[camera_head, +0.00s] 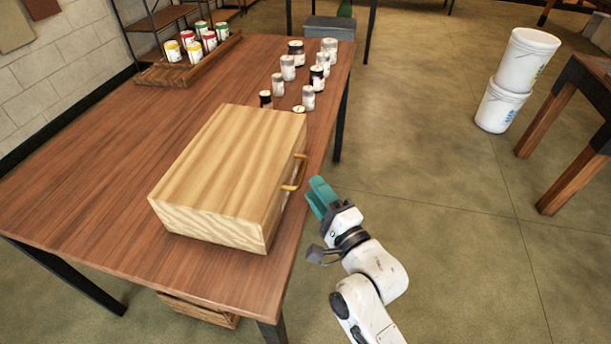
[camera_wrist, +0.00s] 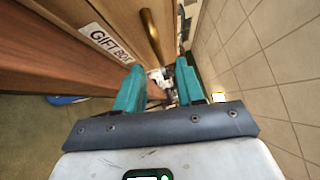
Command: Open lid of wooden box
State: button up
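The wooden box (camera_head: 233,172) sits on the brown table with its lid down. A brass-coloured handle (camera_head: 295,173) is on its right side, facing my arm. In the wrist view the handle (camera_wrist: 151,36) stands at the top, left of centre, beside a white label reading "GIFT BOX" (camera_wrist: 106,43). My gripper (camera_head: 318,194) is just right of the box, close to the handle but apart from it. Its teal fingers are spread and nothing is between them in the wrist view (camera_wrist: 160,80).
The table (camera_head: 110,168) holds several jars (camera_head: 288,68) behind the box and a wooden tray (camera_head: 157,76) of paint cans at the back left. White buckets (camera_head: 503,107) are stacked on the floor at the right.

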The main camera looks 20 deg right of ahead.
jog(key=shift+w+a+r+b, duration=0.1)
jog(key=shift+w+a, duration=0.05)
jog(key=shift+w, duration=0.7)
jog(key=shift+w+a+r+b, duration=0.1)
jog(key=shift+w+r, duration=0.05)
jog(key=shift+w, duration=0.7)
jog(key=shift+w+a+r+b, duration=0.1)
jog(key=shift+w+a, duration=0.05)
jog(key=shift+w, duration=0.7)
grip_shut()
